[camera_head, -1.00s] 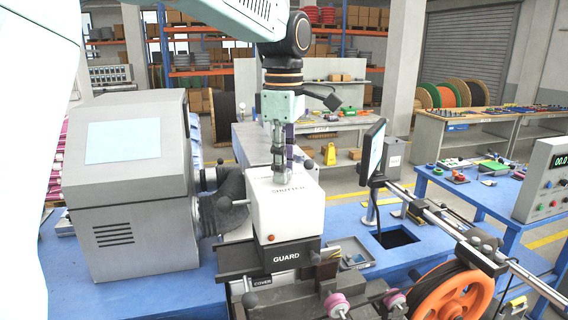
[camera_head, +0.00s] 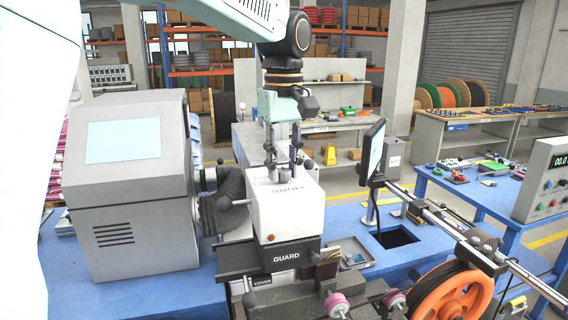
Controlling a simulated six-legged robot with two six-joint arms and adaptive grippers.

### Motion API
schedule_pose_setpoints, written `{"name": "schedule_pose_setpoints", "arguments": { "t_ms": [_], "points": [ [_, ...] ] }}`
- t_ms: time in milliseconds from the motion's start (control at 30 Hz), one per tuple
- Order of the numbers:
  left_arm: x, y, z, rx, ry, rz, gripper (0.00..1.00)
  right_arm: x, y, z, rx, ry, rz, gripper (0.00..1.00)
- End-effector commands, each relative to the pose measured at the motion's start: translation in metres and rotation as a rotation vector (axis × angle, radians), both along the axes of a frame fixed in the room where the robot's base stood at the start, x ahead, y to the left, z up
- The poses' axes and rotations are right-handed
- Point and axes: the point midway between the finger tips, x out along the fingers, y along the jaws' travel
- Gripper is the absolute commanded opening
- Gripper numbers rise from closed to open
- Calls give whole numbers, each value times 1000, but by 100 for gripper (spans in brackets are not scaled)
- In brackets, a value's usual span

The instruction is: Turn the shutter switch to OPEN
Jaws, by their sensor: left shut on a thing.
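The white shutter box (camera_head: 287,217) stands in the middle of the blue bench, with a partly hidden "SHUTTER" label near its top front edge and a red button on its front. My left gripper (camera_head: 284,172) points straight down at the top of this box. Its two fingers stand side by side, left and right, and are shut on the shutter switch (camera_head: 284,178) at the box top. The switch is small and mostly hidden between the fingertips, so its exact angle and any OPEN mark cannot be read. My right gripper is not in view.
A grey machine with a screen (camera_head: 128,215) stands left of the box. A black "GUARD" block (camera_head: 287,257) lies below it in front. A monitor (camera_head: 372,150) and an orange wheel (camera_head: 450,298) are to the right. Open space lies above the box's right side.

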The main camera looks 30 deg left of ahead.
Motion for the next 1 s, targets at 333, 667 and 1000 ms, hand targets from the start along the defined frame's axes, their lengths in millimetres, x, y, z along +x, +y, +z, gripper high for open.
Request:
{"name": "schedule_pose_setpoints", "arguments": {
  "t_ms": [333, 667, 1000],
  "points": [
    [0, 0, 1, 1, -2, -315, 0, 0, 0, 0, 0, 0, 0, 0],
    [1, 0, 1, 1, -3, -527, 0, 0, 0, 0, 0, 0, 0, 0],
    [1, 0, 1, 1, -4, -617, 0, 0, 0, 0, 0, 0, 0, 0]
  ]
}}
